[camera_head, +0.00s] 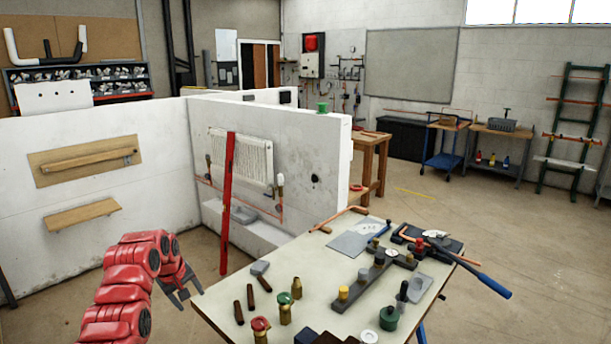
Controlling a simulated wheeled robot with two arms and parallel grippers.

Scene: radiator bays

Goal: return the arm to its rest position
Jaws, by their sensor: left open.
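My left arm comes in from the lower left, red and bent. Its left gripper (182,292) is open and empty, just left of the workbench (225,300) near its left edge. The fingers are dark grey and point down and to the right. I see nothing between them. My right gripper does not show in this view.
The workbench holds brass valves (285,313), a grey block rail (365,285) and a pipe bender with a blue handle (485,278). A red level (228,200) leans upright before a white radiator (240,157). Open floor (520,250) lies right.

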